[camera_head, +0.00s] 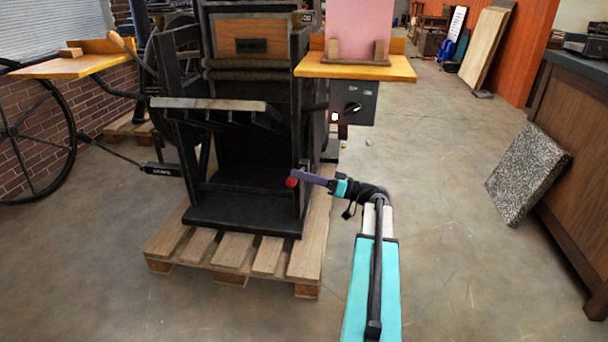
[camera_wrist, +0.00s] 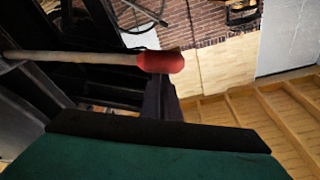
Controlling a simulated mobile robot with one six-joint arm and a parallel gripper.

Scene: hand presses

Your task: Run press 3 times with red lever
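The black press (camera_head: 240,190) stands on a wooden pallet left of centre in the head view. The lever's red knob (camera_head: 291,182) is low at the press's right front corner. In the wrist view the red knob (camera_wrist: 160,62) sits on the end of a pale rod (camera_wrist: 85,57) that runs left into the dark frame. My gripper (camera_head: 298,176), with purple fingers, reaches in from the right and its tip is at the knob. In the wrist view a dark finger (camera_wrist: 160,98) lies just below the knob, close to or touching it. Whether the fingers are parted is not clear.
The wooden pallet (camera_head: 231,253) sticks out under the press. A yellow shelf (camera_head: 372,69) with a pink sheet and a switch box (camera_head: 352,104) are on the press's right. A speckled slab (camera_head: 527,172) leans against the counter at right. The floor between is clear.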

